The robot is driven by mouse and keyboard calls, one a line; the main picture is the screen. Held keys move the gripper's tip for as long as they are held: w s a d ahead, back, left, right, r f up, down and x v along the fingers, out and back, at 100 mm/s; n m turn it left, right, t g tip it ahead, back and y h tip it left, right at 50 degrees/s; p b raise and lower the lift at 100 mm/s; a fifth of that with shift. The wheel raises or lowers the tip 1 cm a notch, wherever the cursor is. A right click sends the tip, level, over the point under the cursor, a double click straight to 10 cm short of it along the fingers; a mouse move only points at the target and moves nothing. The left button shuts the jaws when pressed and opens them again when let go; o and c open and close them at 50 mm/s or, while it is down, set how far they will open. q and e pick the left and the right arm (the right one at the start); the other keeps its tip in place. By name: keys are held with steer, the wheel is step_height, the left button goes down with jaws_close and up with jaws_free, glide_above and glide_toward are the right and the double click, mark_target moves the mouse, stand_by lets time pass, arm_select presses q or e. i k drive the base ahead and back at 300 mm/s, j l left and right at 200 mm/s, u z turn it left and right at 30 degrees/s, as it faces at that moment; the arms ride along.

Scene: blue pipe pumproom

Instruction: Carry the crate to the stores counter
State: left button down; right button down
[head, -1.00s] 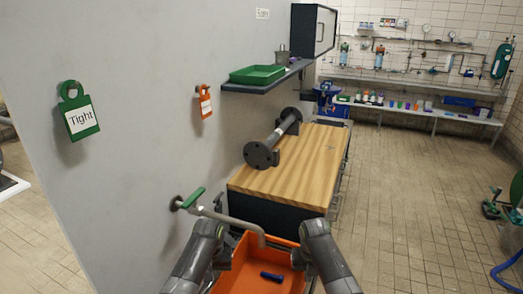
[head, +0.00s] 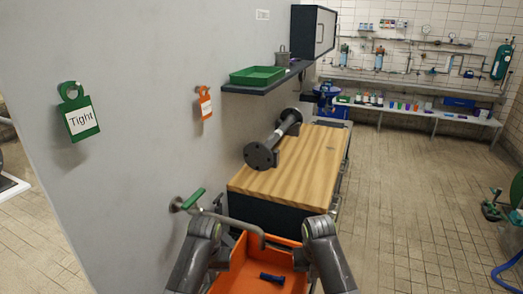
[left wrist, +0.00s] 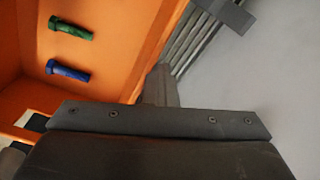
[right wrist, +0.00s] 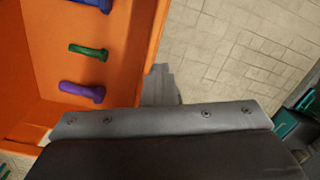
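The orange crate (head: 240,278) is at the bottom of the head view, between my two arms. My left gripper (head: 222,260) is at its left wall and my right gripper (head: 300,260) at its right wall. In the left wrist view the fingers (left wrist: 160,88) are closed at the crate wall (left wrist: 120,40). In the right wrist view the fingers (right wrist: 160,88) are likewise closed at the wall (right wrist: 145,40). Blue, green and purple bolt-like pieces lie inside. A wood-topped counter (head: 270,185) stands just ahead; no label shows whether it is the stores counter.
A flanged pipe (head: 275,140) lies on the wooden top. A green-handled valve pipe (head: 193,200) sticks out of the grey wall, close to the crate's left. A shelf (head: 265,87) with a green tray (head: 257,75) hangs above. The tiled floor on the right is open.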

mark_target(320, 146)
steer(key=k, duration=0.25)
steer(key=k+z, duration=0.35)
steer(key=z, duration=0.8)
steer(key=i+l+z, duration=0.2)
steer(key=i+z, duration=0.15)
steer(key=i+l, duration=0.1)
steer(key=i, duration=0.7)
steer(key=i+l+u, duration=0.15)
steer(key=i, duration=0.7)
steer(key=i+u, duration=0.2)
steer(key=i, duration=1.3)
